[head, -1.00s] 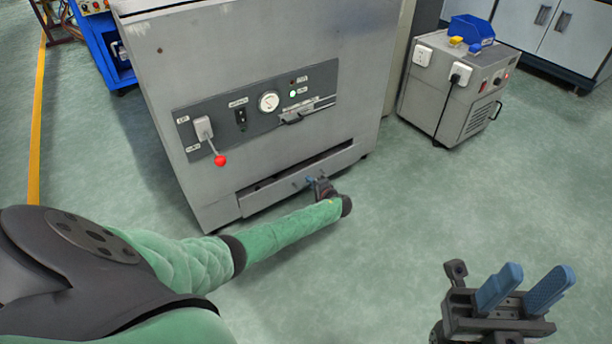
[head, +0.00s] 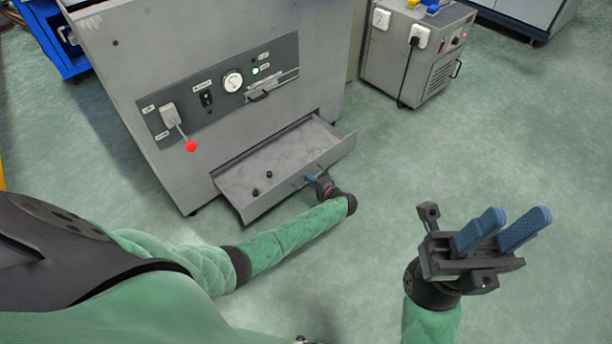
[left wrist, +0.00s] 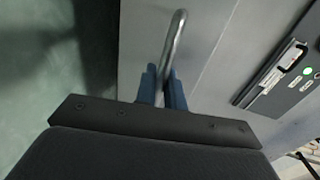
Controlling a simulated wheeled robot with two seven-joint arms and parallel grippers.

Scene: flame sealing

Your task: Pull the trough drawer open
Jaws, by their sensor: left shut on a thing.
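The trough drawer (head: 240,190) sticks out from the bottom of the grey machine (head: 215,70), and its tray floor shows. Several small dark pieces lie in it. My left gripper (head: 311,178) is at the middle of the drawer's front. In the left wrist view my left gripper (left wrist: 162,90) has its blue fingers shut on the curved metal handle (left wrist: 176,45). The fingers partly hide the handle in the head view. My right gripper (head: 505,228) is open and empty above the floor at the right.
The machine's panel carries a lever with a red knob (head: 190,146), a gauge (head: 233,82) and a lit green lamp (head: 255,71). A grey cabinet (head: 415,55) with a black cable stands at the back right. The floor before the drawer is clear apart from my left arm.

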